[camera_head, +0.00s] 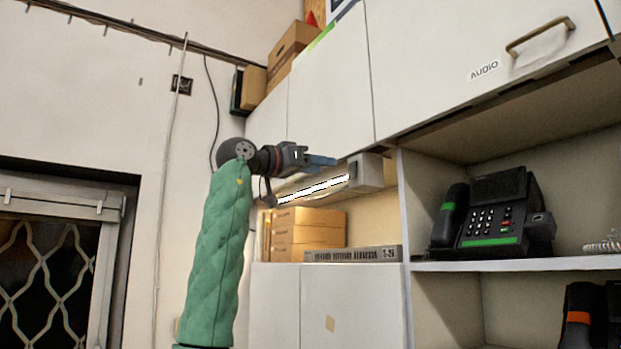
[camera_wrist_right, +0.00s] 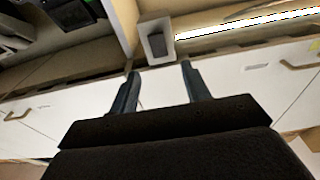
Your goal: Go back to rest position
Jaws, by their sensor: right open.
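My right gripper (camera_head: 322,161) is raised in front of the white wall cabinets in the head view, at the end of my green-sleeved arm. Its fingers point right, towards the grey box (camera_head: 368,172) under the cabinets. In the right wrist view the two blue-grey fingers (camera_wrist_right: 160,90) are spread apart with nothing between them. The same box (camera_wrist_right: 156,42) shows beyond the fingertips in that view. I cannot tell whether the fingers touch anything. My left gripper is not in view.
A lit tube lamp (camera_head: 313,188) is mounted under the upper cabinets (camera_head: 325,85), close to my right gripper. Cardboard boxes (camera_head: 305,235) and a long grey device (camera_head: 353,255) sit below. A desk phone (camera_head: 492,215) stands on the right shelf (camera_head: 520,264).

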